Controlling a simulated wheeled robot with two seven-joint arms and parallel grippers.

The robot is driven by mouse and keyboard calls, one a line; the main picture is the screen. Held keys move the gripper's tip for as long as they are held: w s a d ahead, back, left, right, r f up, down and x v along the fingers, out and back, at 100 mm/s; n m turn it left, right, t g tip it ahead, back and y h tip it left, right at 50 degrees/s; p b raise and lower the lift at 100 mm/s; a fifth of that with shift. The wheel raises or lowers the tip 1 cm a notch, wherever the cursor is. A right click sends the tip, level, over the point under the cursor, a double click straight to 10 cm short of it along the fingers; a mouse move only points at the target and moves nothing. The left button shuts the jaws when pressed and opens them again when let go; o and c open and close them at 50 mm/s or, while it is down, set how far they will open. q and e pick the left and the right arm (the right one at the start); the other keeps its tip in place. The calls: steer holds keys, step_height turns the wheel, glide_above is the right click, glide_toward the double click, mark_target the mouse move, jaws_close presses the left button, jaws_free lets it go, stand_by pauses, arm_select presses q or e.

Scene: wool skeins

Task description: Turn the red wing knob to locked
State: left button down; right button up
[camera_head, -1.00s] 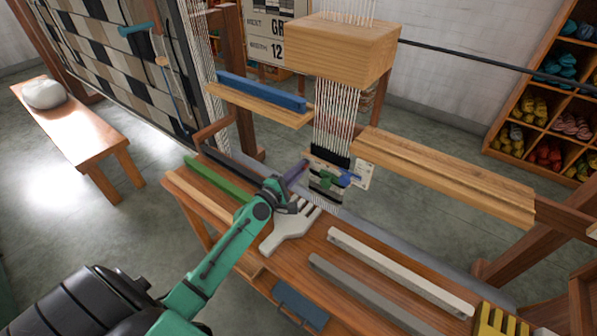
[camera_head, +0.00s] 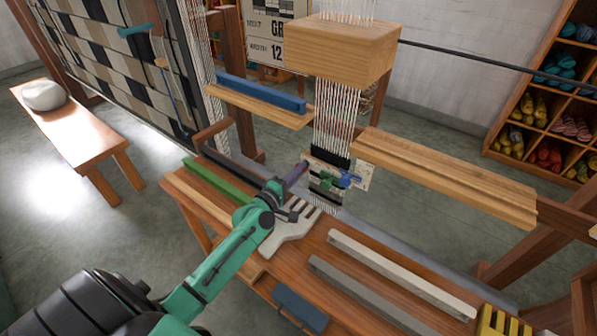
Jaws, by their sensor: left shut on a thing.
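No red shows clearly on the small pale plate (camera_head: 366,175) below the hanging warp threads, so I cannot make out the red wing knob or its setting. A blue knob (camera_head: 347,180) and a green knob (camera_head: 327,182) show at this plate. My left gripper (camera_head: 305,166) reaches up and right from the teal wrist to the plate's left side. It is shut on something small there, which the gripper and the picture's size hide. My right gripper is not in view.
A pale comb (camera_head: 285,235) lies on the loom's wooden bench just below my wrist. A green bar (camera_head: 217,181), a white bar (camera_head: 400,272) and a grey bar (camera_head: 365,294) lie along it. A wooden block (camera_head: 340,48) hangs above the plate.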

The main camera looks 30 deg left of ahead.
arm_select(q)
steer(key=shift+r, duration=0.25)
steer(key=c, duration=1)
jaws_free()
steer(key=shift+o, duration=0.4)
steer(key=shift+w+d+f, duration=0.1)
steer(key=shift+w+f, duration=0.05)
steer(key=shift+f, duration=0.05)
steer(key=s, duration=0.4)
steer(key=s+a+b, duration=0.1)
steer(key=s, duration=0.4)
steer(key=s+a, duration=0.1)
steer(key=s, duration=0.4)
steer(key=shift+f+b, duration=0.15)
steer(key=shift+b, duration=0.25)
steer(key=shift+s, duration=0.2)
